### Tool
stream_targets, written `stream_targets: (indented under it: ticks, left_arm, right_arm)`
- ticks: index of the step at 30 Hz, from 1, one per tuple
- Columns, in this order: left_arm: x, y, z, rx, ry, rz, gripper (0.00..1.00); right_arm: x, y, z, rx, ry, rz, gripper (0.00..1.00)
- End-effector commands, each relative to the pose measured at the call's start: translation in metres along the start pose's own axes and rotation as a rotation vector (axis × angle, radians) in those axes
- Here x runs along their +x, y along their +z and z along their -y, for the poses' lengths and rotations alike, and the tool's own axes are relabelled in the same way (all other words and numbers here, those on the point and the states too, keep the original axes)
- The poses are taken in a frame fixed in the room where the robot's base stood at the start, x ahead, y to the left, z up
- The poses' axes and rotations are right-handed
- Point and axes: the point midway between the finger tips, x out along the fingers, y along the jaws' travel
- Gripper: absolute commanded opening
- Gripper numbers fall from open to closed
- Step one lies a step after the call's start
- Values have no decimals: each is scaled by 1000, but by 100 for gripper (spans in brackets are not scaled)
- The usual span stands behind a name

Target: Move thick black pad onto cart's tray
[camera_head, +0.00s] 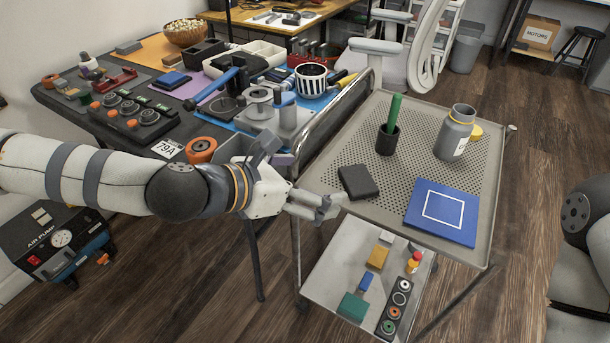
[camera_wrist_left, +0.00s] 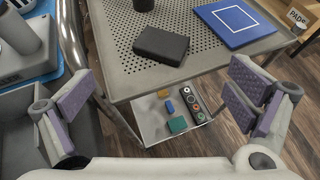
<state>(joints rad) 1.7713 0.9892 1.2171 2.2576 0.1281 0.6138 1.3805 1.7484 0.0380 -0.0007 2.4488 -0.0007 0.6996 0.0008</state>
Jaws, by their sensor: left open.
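The thick black pad (camera_head: 358,182) lies flat on the cart's perforated top tray (camera_head: 420,130), near its left front edge. It also shows in the left wrist view (camera_wrist_left: 160,45), with nothing on it. My left gripper (camera_head: 322,207) is at the cart's left front corner, just short of the pad. In the left wrist view my left gripper (camera_wrist_left: 160,110) has its purple-padded fingers wide apart, with nothing between them. The pad is ahead of the fingers and apart from them. My right gripper is not in view; only part of the right arm shows at the right edge.
A blue board with a white square outline (camera_head: 440,212) lies right of the pad. A black cup with a green stick (camera_head: 388,140) and a grey bottle (camera_head: 454,135) stand behind. The lower shelf (camera_head: 345,262) holds small parts. A crowded workbench (camera_head: 130,75) stands left.

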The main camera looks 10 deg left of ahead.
Motion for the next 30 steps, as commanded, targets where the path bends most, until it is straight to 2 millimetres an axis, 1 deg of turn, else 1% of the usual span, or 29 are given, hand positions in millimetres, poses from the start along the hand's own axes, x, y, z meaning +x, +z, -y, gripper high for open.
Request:
stream_targets:
  ticks: [5, 7, 8, 9, 10, 11, 12, 13, 14, 15, 16, 17, 18, 20, 21, 22, 24, 25, 30]
  left_arm:
    - [-2, -3, 3, 7, -7, -7, 99]
    - [2, -22, 24, 70, -51, -48, 99]
    - [5, -37, 40, 124, -89, -80, 99]
    - [6, -64, 69, 226, -159, -134, 99]
    - [4, -90, 93, 323, -225, -179, 99]
    - [-2, -120, 118, 436, -303, -226, 99]
    - [-16, -161, 150, 601, -420, -284, 99]
    - [-32, -192, 169, 731, -514, -321, 99]
    - [-50, -223, 185, 863, -613, -352, 99]
    - [-79, -261, 200, 1039, -750, -383, 99]
    - [-102, -287, 205, 1168, -855, -399, 99]
    - [-125, -310, 205, 1291, -958, -409, 99]
    - [-154, -336, 201, 1443, -1090, -412, 99]
    - [-192, -362, 186, 1632, -1267, -405, 99]
    - [-211, -374, 175, 1728, -1363, -397, 99]
    - [-222, -379, 168, 1786, -1422, -388, 99]
    - [-238, -387, 155, 1870, -1511, -374, 99]
    - [-242, -388, 151, 1890, -1532, -371, 99]
    - [-244, -389, 149, 1904, -1547, -367, 99]
  right_arm:
    - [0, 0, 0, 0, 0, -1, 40]
    - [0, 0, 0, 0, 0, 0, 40]
    - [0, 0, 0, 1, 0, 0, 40]
    - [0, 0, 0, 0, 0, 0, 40]
    - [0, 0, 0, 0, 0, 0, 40]
    - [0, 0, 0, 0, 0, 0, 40]
    - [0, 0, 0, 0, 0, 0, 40]
    - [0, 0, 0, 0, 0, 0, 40]
    - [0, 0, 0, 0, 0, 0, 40]
    - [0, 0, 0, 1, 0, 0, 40]
    - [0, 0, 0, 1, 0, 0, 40]
    - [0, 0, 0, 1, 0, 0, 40]
    - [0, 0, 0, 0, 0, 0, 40]
    - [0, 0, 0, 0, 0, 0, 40]
    - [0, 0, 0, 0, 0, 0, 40]
    - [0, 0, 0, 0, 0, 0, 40]
    - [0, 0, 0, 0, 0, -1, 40]
    - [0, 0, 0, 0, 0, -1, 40]
    - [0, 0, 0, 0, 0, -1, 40]
